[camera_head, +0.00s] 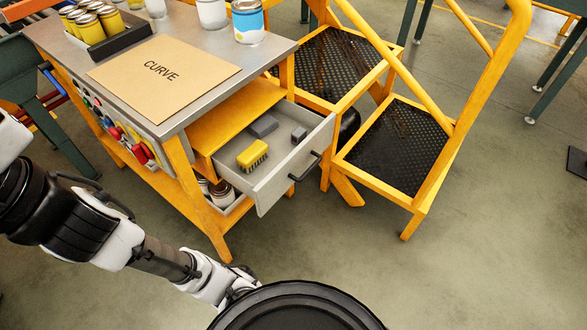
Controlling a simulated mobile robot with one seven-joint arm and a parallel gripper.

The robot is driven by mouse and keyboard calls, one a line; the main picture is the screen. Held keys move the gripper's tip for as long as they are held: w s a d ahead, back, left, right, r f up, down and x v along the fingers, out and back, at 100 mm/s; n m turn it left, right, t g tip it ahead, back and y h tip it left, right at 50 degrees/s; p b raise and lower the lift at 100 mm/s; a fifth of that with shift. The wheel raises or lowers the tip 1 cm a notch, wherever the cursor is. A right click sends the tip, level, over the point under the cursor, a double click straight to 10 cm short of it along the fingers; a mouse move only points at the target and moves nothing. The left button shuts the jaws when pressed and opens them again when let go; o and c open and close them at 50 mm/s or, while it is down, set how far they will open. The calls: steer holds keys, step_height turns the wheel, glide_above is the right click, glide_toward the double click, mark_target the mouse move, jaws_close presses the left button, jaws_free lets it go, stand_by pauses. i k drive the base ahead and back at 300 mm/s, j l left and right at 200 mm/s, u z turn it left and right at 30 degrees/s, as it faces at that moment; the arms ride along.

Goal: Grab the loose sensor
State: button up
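A drawer (267,193) stands open at the right end of the metal-topped workbench. In it lie a small grey block (298,134), a darker grey flat block (263,126) and a yellow brush-like object (252,155) with dark bristles. The small grey block, near the drawer's right wall, may be the loose sensor; I cannot tell for certain. It lies apart from the other two. My arm reaches down from the left to the bottom middle, well below and left of the drawer. The gripper's fingers do not show; the arm's end is hidden behind a round black part of mine.
The workbench (205,97) carries a board marked CURVE (160,95), a tray of yellow cans (120,38) and other cans. A yellow step ladder (345,192) stands close to the drawer's right. Cans sit on the shelf below. Floor in front of the drawer is clear.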

mark_target(298, 135)
steer(key=i+l+u, duration=0.25)
steer(key=l, duration=0.3)
steer(key=i+l+u, duration=0.35)
steer(key=i+l, duration=0.2)
steer(key=l, duration=0.25)
steer(key=i, duration=0.3)
